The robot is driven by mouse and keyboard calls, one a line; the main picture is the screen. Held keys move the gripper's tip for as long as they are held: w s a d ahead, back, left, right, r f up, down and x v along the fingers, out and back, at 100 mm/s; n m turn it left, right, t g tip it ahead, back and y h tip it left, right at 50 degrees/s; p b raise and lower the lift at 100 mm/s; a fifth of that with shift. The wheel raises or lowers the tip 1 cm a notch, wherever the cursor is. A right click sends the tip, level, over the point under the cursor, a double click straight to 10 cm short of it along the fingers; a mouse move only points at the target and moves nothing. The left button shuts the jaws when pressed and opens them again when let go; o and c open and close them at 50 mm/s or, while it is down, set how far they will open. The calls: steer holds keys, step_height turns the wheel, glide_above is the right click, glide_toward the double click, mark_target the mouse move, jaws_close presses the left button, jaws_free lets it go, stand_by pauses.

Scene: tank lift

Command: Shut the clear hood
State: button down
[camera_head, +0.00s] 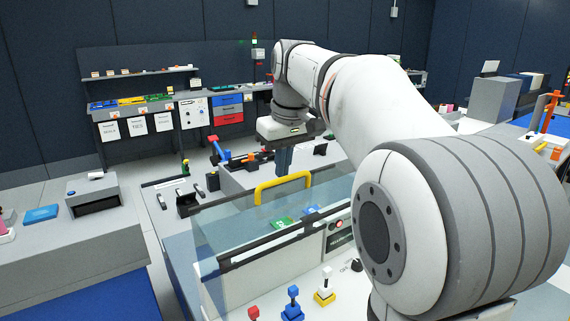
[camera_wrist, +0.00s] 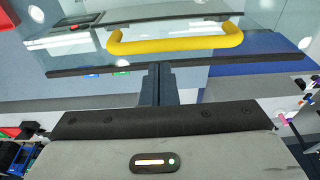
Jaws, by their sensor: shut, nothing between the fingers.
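The clear hood (camera_head: 235,213) is a see-through panel with dark edge strips on a pale tank-like unit. Its yellow bar handle (camera_head: 283,187) stands up near the far side in the head view. In the wrist view the hood's dark edge (camera_wrist: 250,61) crosses the picture, with the yellow handle (camera_wrist: 175,42) above it. My gripper (camera_head: 283,172) points down just beyond the handle in the head view. It is shut and empty, and its fingertips show below the handle in the wrist view (camera_wrist: 157,68). I cannot tell whether they touch the hood, or how far the hood stands open.
Green (camera_head: 283,222) and blue (camera_head: 311,211) pieces show through the hood. A panel with a red button (camera_head: 339,224) is on the unit. Red, blue (camera_head: 292,303) and yellow-based knobs (camera_head: 325,287) stand in front. Benches lie left and behind; a floor aisle is at left.

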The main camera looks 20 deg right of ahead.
steer(key=shift+s+d+r, duration=0.1)
steer(key=shift+s+d, duration=0.2)
steer(key=shift+s, duration=0.4)
